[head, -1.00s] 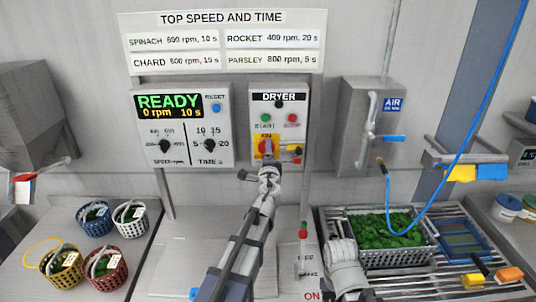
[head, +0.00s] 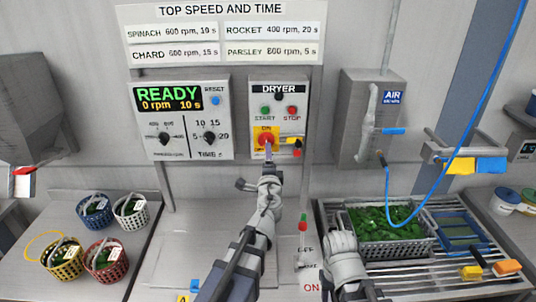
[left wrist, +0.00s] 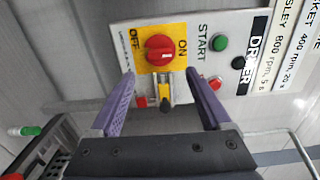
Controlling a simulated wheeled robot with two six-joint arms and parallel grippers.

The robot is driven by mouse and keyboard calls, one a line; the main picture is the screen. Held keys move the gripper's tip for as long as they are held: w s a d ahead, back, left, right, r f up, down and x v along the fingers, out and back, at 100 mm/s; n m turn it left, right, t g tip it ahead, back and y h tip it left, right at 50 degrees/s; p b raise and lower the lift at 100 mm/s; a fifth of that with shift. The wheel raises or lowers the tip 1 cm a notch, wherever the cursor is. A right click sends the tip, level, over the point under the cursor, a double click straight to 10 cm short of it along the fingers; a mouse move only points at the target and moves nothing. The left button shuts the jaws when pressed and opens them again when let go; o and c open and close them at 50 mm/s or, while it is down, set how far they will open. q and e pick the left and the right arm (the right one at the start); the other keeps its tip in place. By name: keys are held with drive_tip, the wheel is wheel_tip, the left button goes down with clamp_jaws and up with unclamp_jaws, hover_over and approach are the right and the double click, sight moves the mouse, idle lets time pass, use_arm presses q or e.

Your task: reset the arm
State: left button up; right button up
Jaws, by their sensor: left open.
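My left gripper (head: 268,150) is open and empty just in front of the dryer box (head: 258,92). In the left wrist view its two purple fingers (left wrist: 160,85) stand apart. The red rotary knob (left wrist: 160,48) on its yellow ON/OFF plate shows beyond and between the fingertips, apart from them. In the head view the red knob (head: 265,138) sits just above the fingertip. A yellow and black piece (left wrist: 166,98) and a red tab are beside the plate.
The display (head: 168,96) reads READY, 0 rpm, 10 s. Several small baskets (head: 102,258) of greens stand at left. A grey basket of greens (head: 392,248) sits on the slatted rack at right. A blue hose (head: 430,205) hangs over it.

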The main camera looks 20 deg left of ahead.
use_arm(q)
drive_tip(key=s+d+f+n+g+b, duration=0.1)
drive_tip(key=s+d+f+n+g, duration=0.1)
drive_tip(key=s+f+n+g, duration=0.45)
drive_tip(key=s+d+f+n+g+b, duration=0.1)
drive_tip(key=s+f+n+g, duration=0.3)
drive_tip(key=s+f, duration=0.55)
drive_tip(key=s+d+f+g+h+b, duration=0.1)
drive_tip(key=s+d+f+g+h, duration=0.2)
drive_tip(key=s+d+f+g, duration=0.4)
drive_tip(key=s+d+f, duration=0.2)
drive_tip(key=s+d, duration=0.2)
drive_tip(key=s, duration=0.2)
drive_tip(key=shift+n+h, duration=0.35)
drive_tip(key=shift+h, duration=0.05)
drive_tip(key=shift+f, duration=0.1)
